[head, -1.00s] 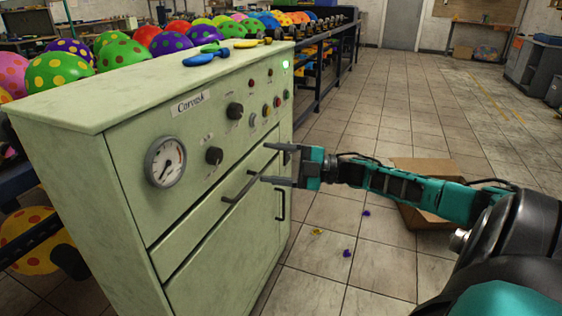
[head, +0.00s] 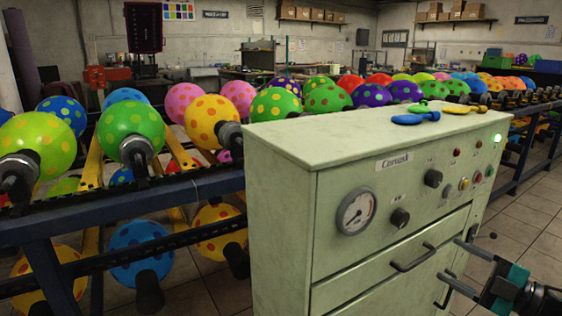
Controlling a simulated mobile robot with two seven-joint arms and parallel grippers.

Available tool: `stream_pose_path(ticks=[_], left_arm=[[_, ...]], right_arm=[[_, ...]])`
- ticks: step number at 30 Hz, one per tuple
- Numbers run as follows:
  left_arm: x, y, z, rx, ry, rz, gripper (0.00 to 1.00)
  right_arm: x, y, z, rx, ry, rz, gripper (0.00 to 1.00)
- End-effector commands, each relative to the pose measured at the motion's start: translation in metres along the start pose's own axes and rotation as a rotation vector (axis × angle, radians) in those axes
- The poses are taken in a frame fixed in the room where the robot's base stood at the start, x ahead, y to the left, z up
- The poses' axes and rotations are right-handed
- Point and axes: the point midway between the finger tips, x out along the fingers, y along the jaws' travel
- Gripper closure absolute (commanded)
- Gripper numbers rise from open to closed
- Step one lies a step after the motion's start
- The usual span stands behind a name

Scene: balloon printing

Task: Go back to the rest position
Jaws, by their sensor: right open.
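My right gripper (head: 462,268) is at the lower right of the head view. Its two fingers are apart and nothing is between them. It is in front of the green machine cabinet (head: 280,240), near the drawer with a dark bar handle (head: 412,258). The drawer looks shut. I cannot tell whether a finger touches the cabinet front. My left gripper is not in view.
Flat balloons in blue (head: 415,117) and yellow (head: 465,108) lie on the cabinet top. A dark rack (head: 60,222) with several dotted balloons stands left of and behind the cabinet. Tiled floor (head: 540,215) is clear at the right.

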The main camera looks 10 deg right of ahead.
Motion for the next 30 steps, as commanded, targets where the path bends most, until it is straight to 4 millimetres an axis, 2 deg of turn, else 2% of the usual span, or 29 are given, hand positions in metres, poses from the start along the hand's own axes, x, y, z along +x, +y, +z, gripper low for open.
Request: stream_pose_path(ticks=[1, 5, 6, 9, 12, 15, 22, 23, 24, 30], left_arm=[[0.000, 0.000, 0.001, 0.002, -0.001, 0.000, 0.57], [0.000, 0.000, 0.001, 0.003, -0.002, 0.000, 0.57], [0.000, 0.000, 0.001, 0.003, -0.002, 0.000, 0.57], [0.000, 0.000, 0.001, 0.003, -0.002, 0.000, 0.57], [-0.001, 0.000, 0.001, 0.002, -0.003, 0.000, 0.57], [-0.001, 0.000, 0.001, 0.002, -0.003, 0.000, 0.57], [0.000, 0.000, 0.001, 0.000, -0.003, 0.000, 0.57], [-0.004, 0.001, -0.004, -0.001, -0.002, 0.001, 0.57], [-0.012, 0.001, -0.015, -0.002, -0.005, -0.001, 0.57], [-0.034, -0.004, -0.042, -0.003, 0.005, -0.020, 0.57]], right_arm=[[0.007, -0.031, -0.003, 0.072, -0.033, 0.016, 0.31], [0.024, -0.114, -0.017, 0.291, -0.186, 0.064, 0.31], [0.028, -0.139, -0.025, 0.363, -0.239, 0.073, 0.31], [0.033, -0.195, -0.049, 0.543, -0.377, 0.084, 0.31], [0.035, -0.239, -0.077, 0.705, -0.501, 0.079, 0.31], [0.034, -0.271, -0.104, 0.841, -0.607, 0.064, 0.31], [0.029, -0.316, -0.166, 1.110, -0.798, 0.012, 0.31], [0.028, -0.314, -0.172, 1.126, -0.814, 0.007, 0.31], [0.027, -0.301, -0.173, 1.107, -0.815, 0.009, 0.31], [0.021, -0.273, -0.184, 1.090, -0.830, 0.021, 0.31]])
